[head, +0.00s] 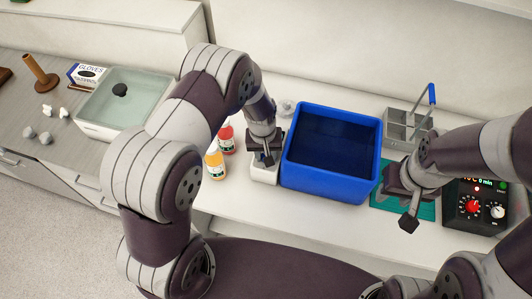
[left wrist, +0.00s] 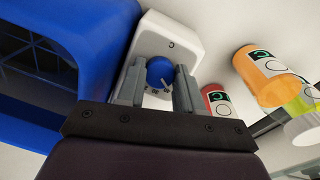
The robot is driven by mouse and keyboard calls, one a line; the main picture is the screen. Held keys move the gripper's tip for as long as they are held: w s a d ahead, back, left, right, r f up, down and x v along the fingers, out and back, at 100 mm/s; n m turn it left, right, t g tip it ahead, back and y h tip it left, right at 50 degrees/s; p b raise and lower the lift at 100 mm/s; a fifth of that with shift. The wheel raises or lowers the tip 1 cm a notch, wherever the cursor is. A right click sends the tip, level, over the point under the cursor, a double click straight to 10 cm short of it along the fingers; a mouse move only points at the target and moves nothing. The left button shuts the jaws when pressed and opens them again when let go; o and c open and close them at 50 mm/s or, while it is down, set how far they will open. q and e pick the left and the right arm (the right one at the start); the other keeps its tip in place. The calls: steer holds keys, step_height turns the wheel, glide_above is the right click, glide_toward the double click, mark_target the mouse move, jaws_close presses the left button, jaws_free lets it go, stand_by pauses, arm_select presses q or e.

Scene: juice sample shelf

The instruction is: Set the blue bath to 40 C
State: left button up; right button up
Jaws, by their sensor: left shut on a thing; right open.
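The blue bath (head: 325,184) is an open blue tub with dark liquid, in the middle of the bench. Its wall also shows at the left of the left wrist view (left wrist: 110,35). A white control box (head: 264,176) stands against its left side. On the box face is a blue knob (left wrist: 160,72) with a white pointer line and small marks, too small to read. My left gripper (left wrist: 160,90) is shut on the blue knob, one finger at each side. In the head view my left gripper (head: 268,155) hides the knob. My right gripper (head: 407,222) is open and empty, right of the bath.
A grey rack (head: 400,125) stands behind my right arm. A black control unit (head: 475,218) with a red knob sits at right. A glass-sided bath (head: 95,128) is at left.

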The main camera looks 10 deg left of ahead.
arm_select(q)
steer(key=shift+m, duration=1)
steer(key=o, duration=1)
steer(key=shift+o, duration=0.2)
steer(key=shift+s+r, duration=0.1)
steer(key=shift+s, duration=0.05)
steer(key=shift+r+b, duration=0.1)
steer(key=shift+b, duration=0.2)
